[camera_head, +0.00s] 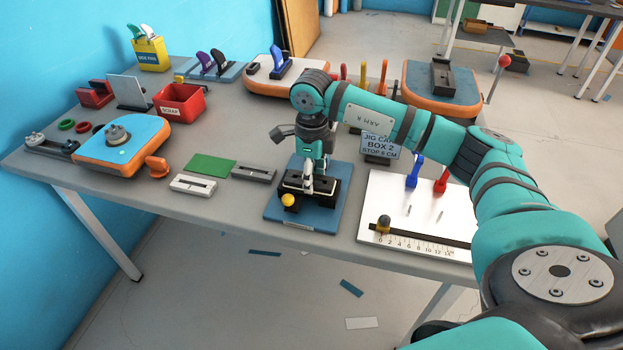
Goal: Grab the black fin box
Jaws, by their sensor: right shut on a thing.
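The black fin box (329,196) is a dark block with a pale strip on top, in a holder on a blue base plate (311,219) near the table's front edge. A yellow knob (288,200) is at its left front. My right gripper (311,187) points down over it with its fingers shut on it. The fingers hide part of the box, and I cannot tell whether it is lifted off the plate. My left gripper is out of view.
Left of the plate lie a dark grey slotted box (252,174), a light grey one (193,184) and a green pad (210,166). A white ruler board (390,205) is close on the right. A sign (380,144) stands behind.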

